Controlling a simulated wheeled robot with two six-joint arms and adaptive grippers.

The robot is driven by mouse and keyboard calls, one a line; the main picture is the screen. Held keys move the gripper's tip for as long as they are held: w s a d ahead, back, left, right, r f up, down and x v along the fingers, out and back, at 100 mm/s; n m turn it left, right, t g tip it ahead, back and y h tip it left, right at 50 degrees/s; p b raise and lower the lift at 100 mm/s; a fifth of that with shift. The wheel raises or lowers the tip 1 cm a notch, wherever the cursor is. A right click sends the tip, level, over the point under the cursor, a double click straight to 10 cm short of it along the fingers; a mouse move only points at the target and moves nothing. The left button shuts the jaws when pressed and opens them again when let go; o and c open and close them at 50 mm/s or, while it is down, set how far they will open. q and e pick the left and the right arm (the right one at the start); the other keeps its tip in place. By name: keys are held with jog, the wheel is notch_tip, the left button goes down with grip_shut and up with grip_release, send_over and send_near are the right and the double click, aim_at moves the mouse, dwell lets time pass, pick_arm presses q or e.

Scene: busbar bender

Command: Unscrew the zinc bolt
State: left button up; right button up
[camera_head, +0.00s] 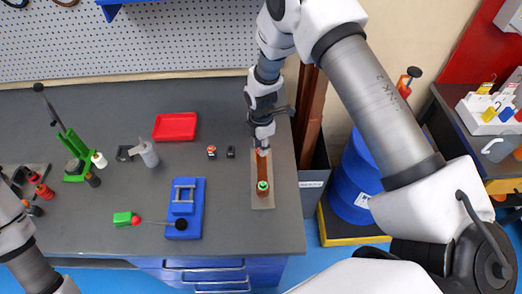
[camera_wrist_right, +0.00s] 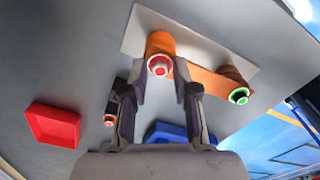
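A copper busbar (camera_wrist_right: 207,79) lies on a pale plate (camera_wrist_right: 131,36), which also shows in the head view (camera_head: 257,205). A silver bolt with a red ring (camera_wrist_right: 158,65) sits at one end of the bar, and a bolt with a green ring (camera_wrist_right: 239,96) at the other. The green-ringed one shows in the head view (camera_head: 263,186). I cannot tell from the look which is zinc. My right gripper (camera_wrist_right: 161,78) is open, its fingertips on either side of the red-ringed bolt with gaps visible. In the head view the right gripper (camera_head: 262,143) hides much of that end. My left gripper is out of view.
A red tray (camera_head: 175,127), two small pieces (camera_head: 211,152) (camera_head: 231,152), a blue device (camera_head: 185,210) and a green stand (camera_head: 75,155) stand left of the plate. A grey bin (camera_head: 313,185) and blue drum (camera_head: 355,185) stand beyond the bench's right edge.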

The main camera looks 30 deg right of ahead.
jog(key=shift+m, duration=0.5)
jog(key=m, duration=0.5)
jog(key=shift+m, duration=0.4)
jog(key=m+p, duration=0.1)
jog(key=m, duration=0.4)
jog(key=shift+m, duration=0.3)
jog(key=shift+m, duration=0.6)
